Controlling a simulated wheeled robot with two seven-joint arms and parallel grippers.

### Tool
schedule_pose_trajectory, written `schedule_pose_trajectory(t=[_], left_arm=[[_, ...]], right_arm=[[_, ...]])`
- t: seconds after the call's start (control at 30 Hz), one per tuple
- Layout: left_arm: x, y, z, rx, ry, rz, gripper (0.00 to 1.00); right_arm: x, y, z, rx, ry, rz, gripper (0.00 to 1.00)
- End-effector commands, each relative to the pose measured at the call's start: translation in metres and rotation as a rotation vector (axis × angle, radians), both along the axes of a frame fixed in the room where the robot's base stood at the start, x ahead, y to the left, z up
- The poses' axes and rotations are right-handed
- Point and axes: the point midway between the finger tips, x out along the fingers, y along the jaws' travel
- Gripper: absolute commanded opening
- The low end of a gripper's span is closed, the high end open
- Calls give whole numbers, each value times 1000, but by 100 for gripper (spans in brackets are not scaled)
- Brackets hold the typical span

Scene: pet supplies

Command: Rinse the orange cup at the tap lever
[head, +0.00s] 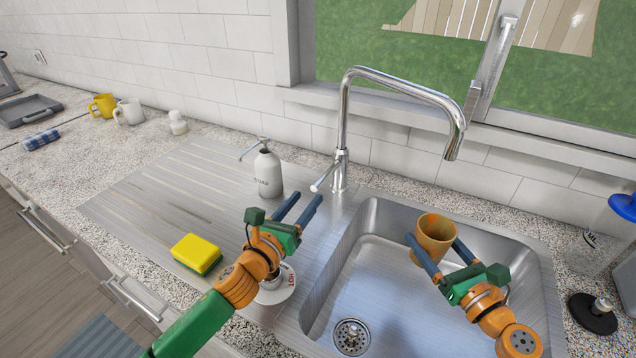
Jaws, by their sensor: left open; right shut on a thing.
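The orange cup (436,234) is upright over the right part of the sink basin. My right gripper (431,246) is shut on it, with one finger on each side. The tap lever (322,183) sticks out to the left of the tap's base. My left gripper (299,207) is open and empty, with its fingers pointing up and right, just below the lever in the picture. No water shows at the spout.
A white soap bottle (268,174) stands left of the lever. A yellow sponge (196,254) lies on the ridged drainboard (150,200). A white disc marked HOT (283,290) is partly under my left arm. The sink basin (385,275) is clear around its drain.

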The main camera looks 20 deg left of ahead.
Motion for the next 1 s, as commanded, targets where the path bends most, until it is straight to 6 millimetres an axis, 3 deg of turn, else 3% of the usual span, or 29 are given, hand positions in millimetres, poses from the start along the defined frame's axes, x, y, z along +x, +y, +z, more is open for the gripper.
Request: schedule_pose_trajectory(t=[0.1,0.3,0.67,0.8,0.87,1.0], left_arm=[[32,-6,2,-3,-3,2,52],[63,-11,1,0,-2,1,52],[71,-13,1,2,-1,0,52],[71,-13,1,2,-1,1,14],[71,-13,1,2,-1,1,0],[71,-13,1,2,-1,1,0]], right_arm=[[0,0,0,0,0,0,25],[0,0,0,0,0,0,25],[0,0,0,0,0,0,25],[0,0,0,0,0,0,25],[0,0,0,0,0,0,25],[0,0,0,0,0,0,25]])
